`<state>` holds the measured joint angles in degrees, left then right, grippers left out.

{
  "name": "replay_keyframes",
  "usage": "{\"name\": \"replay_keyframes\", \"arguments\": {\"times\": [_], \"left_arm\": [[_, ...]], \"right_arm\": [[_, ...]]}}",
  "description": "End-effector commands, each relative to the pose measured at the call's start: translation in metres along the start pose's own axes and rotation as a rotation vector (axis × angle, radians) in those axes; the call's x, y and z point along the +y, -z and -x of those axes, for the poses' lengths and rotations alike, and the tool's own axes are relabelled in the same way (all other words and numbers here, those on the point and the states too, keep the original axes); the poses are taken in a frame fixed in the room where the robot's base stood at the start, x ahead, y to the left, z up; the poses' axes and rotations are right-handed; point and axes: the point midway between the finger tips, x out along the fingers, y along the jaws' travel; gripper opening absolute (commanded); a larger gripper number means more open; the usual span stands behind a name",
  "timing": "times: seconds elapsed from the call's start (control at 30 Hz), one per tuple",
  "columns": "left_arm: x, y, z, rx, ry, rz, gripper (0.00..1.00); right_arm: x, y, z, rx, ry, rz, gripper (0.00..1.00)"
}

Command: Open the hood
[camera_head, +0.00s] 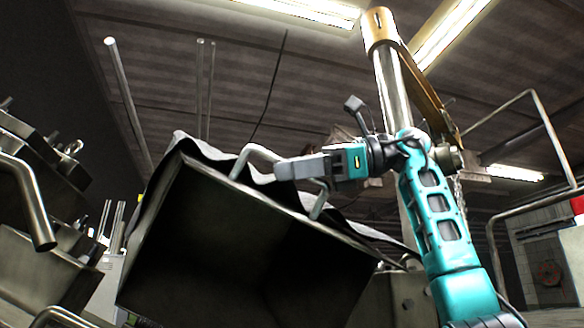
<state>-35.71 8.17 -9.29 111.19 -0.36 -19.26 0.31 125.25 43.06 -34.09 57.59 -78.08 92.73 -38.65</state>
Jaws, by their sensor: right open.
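The hood (170,240) is a large dark metal cover, seen from below in the middle of the view. It is tilted, and its shadowed hollow underside faces me. A bent light metal handle (256,153) is fixed along its upper edge. My teal right gripper (284,170) reaches in from the right and lies across the handle. It is open, its grey fingers pointing left. The fingers hide part of the handle, and I cannot tell whether they touch it or have it between them. My left gripper is not in view.
Metal machine parts and a thick bent pipe (28,200) stand close on the left. A tall post (390,80) rises behind my right arm. A tubular railing (540,110) runs at the far right. Ceiling lights hang above.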

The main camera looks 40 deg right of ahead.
Motion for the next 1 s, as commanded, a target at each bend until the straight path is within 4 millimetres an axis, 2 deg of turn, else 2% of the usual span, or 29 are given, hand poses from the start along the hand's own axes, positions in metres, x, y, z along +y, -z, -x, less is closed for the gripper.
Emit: {"name": "replay_keyframes", "arguments": {"times": [0.17, 0.4, 0.57, 0.77, 1.0], "left_arm": [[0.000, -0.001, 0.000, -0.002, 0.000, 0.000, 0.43], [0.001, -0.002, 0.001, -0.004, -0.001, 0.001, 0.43], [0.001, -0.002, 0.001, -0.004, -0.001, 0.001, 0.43], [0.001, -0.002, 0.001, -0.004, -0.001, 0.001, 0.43], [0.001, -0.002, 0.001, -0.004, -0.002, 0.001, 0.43]], "right_arm": [[-0.001, -0.001, 0.022, -0.003, 0.004, -0.001, 0.40], [0.000, -0.001, 0.077, -0.005, 0.004, -0.001, 0.40], [0.000, -0.001, 0.108, -0.004, 0.003, 0.000, 0.40], [0.000, -0.001, 0.125, -0.001, 0.001, 0.000, 0.40], [0.000, 0.000, 0.128, 0.000, 0.000, 0.000, 0.40]]}}
